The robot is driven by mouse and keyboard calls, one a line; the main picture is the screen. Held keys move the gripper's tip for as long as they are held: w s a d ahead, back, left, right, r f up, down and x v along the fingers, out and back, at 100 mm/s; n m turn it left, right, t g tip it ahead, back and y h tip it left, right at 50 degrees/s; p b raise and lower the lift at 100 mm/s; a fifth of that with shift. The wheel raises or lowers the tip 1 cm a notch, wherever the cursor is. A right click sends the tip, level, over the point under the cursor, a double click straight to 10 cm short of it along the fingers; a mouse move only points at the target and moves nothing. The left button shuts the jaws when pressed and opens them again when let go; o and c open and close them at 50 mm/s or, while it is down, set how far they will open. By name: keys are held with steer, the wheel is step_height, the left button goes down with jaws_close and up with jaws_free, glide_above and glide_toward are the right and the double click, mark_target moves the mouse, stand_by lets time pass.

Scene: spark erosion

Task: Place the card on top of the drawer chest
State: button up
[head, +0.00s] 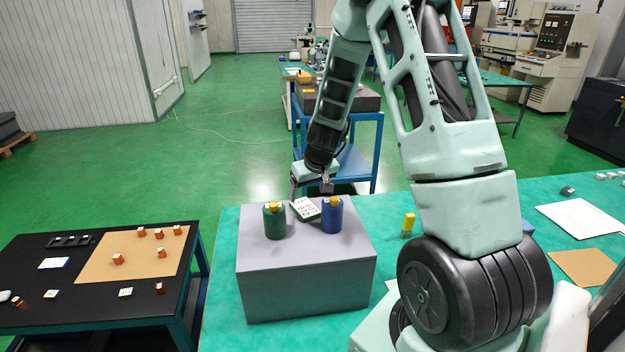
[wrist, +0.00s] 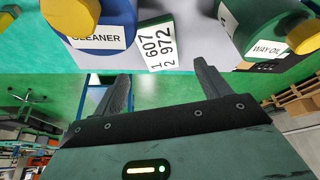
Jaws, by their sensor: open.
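The card (head: 305,208) is white with printed numbers and a green edge. It rests on top of the grey drawer chest (head: 305,286), between a green bottle (head: 274,223) and a blue bottle (head: 331,217); no drawer fronts show. My gripper (head: 310,189) is just behind and above the card, at the chest's far edge. In the wrist view, the fingers of my gripper (wrist: 161,72) are spread and empty, and the card (wrist: 158,45) lies just beyond their tips, between the CLEANER bottle (wrist: 103,22) and the WAY OIL bottle (wrist: 255,25).
The chest stands on a teal bench (head: 222,308). A yellow-topped item (head: 408,222) and white sheets (head: 580,218) lie to the right. A black table (head: 60,290) with small parts is at the left. A blue cart (head: 366,150) stands behind. The two bottles flank the card closely.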

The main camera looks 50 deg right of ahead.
steer(key=d+v, duration=0.1)
steer(key=v, duration=0.5)
steer(key=s+a+r+n+g+y, duration=0.1)
steer(key=s+a+r+n+y, duration=0.1)
steer(key=a, duration=1)
steer(key=s+a+r+n+y, duration=0.1)
steer(key=a+n, duration=0.2)
steer(key=a, duration=0.9)
steer(key=s+a+r+n+g, duration=0.1)
steer(key=s+a+n, duration=0.2)
steer(key=s+a, duration=0.4)
steer(key=s+a+r+n+g+h, duration=0.1)
steer(key=s+a+n+g, duration=0.1)
steer(key=s+a, duration=0.6)
steer(key=s+n, duration=0.1)
steer(key=s, duration=0.6)
steer(key=shift+r, duration=0.35)
